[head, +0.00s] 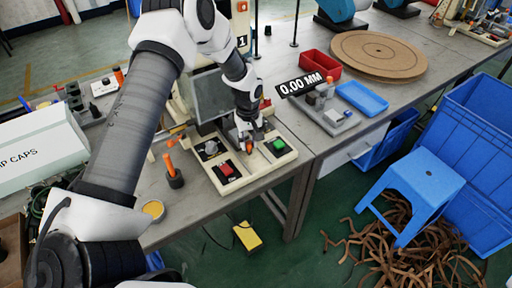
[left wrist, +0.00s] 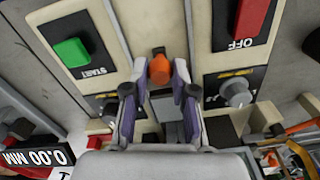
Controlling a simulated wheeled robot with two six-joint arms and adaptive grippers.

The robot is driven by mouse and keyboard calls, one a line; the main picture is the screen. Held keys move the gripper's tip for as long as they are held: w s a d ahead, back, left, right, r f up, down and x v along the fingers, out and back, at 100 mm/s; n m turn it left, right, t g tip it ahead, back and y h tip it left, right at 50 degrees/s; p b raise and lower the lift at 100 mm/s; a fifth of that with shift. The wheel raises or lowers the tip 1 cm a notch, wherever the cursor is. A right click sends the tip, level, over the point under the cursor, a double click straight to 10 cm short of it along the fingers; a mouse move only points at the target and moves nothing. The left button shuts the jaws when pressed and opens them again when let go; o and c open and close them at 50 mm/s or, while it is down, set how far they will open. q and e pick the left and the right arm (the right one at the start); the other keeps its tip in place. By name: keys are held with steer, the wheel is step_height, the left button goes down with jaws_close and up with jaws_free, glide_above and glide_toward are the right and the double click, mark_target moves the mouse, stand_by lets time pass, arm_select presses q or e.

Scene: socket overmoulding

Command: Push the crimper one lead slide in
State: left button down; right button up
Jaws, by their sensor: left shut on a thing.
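Crimper one (head: 213,95), with a black "1" sign (head: 242,41) above it, stands on the grey bench with a cream control panel at its front. My left gripper (head: 247,146) is down at the middle of this panel. In the left wrist view my left gripper (left wrist: 160,72) has its two fingers on either side of an orange knob (left wrist: 159,69), shut on it. The knob sits on the slide between the two cream panel halves. The gripper hides much of the slide, so how far in it is cannot be told.
A green START button (head: 278,146) and a red OFF switch (head: 226,169) flank the gripper closely. An orange-handled tool (head: 170,165) stands in a black holder at left. A 0.00 MM gauge (head: 305,83), red bin (head: 320,66) and blue tray (head: 362,98) lie to the right.

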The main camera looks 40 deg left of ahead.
arm_select(q)
steer(key=shift+w+a, duration=0.25)
steer(key=shift+a, duration=0.45)
steer(key=shift+w, duration=0.1)
steer(key=shift+d+r, duration=0.1)
steer(key=c, duration=1.4)
jaws_free()
steer(key=o, duration=0.5)
steer(key=shift+c, duration=0.2)
steer(key=shift+a, duration=0.25)
step_height(320, 180, up, 12)
